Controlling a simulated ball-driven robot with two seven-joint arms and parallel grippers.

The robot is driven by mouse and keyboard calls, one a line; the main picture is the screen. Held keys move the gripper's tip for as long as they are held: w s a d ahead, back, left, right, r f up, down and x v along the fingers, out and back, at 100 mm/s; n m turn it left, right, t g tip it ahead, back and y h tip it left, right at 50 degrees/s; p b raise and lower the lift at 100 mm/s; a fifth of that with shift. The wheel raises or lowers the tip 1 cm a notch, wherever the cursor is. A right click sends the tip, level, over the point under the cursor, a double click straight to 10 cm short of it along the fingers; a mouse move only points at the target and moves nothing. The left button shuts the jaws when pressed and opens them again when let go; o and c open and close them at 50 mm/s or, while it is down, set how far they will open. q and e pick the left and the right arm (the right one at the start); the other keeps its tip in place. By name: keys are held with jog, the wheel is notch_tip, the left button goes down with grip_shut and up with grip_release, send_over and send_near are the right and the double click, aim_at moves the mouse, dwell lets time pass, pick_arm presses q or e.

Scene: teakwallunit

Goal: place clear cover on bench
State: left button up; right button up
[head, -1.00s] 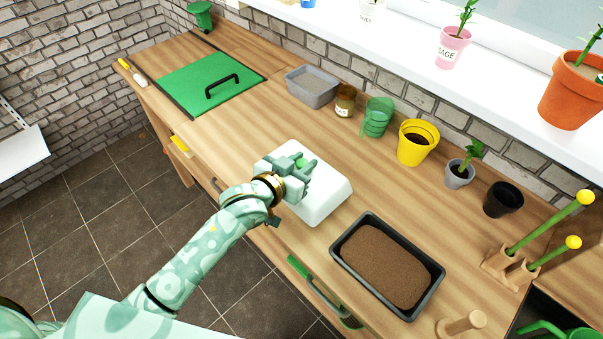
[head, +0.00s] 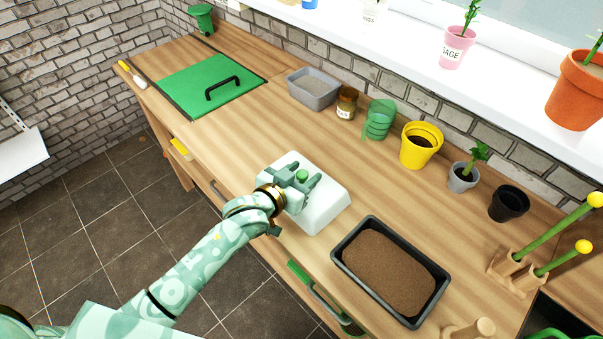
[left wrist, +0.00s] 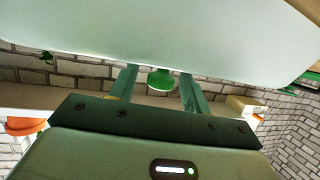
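The clear cover (head: 327,205) is a pale, translucent box with a green knob (head: 302,175) on top. It appears to rest upright on the wooden bench (head: 240,130), near the front edge and left of the soil tray. My left gripper (head: 308,178) is over the cover, with one finger on each side of the knob. In the left wrist view the knob (left wrist: 160,80) sits between the two fingers with a gap on both sides, so the gripper is open. The cover (left wrist: 160,30) fills the top of that view. My right gripper is not in view.
A black tray of soil (head: 355,232) stands just right of the cover. Along the back are a grey tub (head: 312,101), brown jar (head: 346,103), green pots (head: 378,122), yellow pot (head: 414,160) and smaller pots. A green lid (head: 185,90) is at left. Bench between is clear.

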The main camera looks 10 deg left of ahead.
pick_arm(q)
jog(key=shift+r, duration=0.15)
jog(key=p+v, duration=0.2)
jog(key=v, duration=1)
jog(key=shift+p, duration=0.35)
